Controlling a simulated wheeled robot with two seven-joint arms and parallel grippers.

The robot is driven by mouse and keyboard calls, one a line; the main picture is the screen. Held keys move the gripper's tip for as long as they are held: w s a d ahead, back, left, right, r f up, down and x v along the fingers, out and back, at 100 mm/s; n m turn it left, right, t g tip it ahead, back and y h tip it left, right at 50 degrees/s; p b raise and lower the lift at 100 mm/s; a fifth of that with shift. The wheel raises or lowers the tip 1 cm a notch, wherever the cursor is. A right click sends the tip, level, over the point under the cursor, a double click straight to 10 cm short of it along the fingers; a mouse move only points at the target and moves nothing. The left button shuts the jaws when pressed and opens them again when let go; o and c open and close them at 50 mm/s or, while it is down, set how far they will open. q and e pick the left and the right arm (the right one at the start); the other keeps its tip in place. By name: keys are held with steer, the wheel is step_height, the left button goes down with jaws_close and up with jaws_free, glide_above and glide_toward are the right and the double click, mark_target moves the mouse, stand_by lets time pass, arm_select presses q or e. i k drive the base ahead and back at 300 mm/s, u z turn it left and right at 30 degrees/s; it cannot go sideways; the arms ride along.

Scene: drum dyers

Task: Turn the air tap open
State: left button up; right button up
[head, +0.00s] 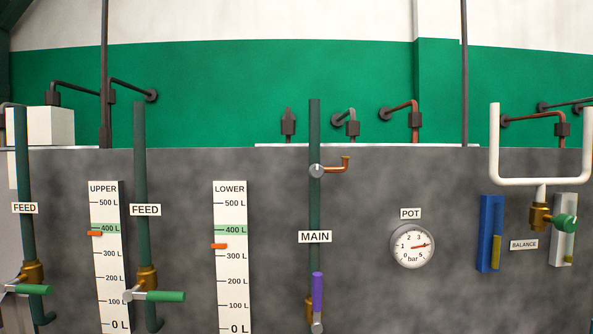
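No label in the head view reads "air", so I cannot tell which tap is the air tap. The MAIN pipe (314,135) has a grey round fitting (317,171) with a short copper elbow to its right. Lower on it is a tap with a purple handle (317,292) standing upright along the pipe. Two FEED taps have green handles, a right one (165,296) and a left one (35,289), both lying level across their pipes. Neither of my grippers is in view.
A grey wall panel (370,280) carries everything. Two level scales, UPPER (103,265) and LOWER (230,280), have orange pointers. The POT gauge (412,246) has a red needle past 3.

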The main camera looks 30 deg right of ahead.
mark_target(316, 170)
steer(key=i, duration=0.55)
steer(key=z, duration=0.7)
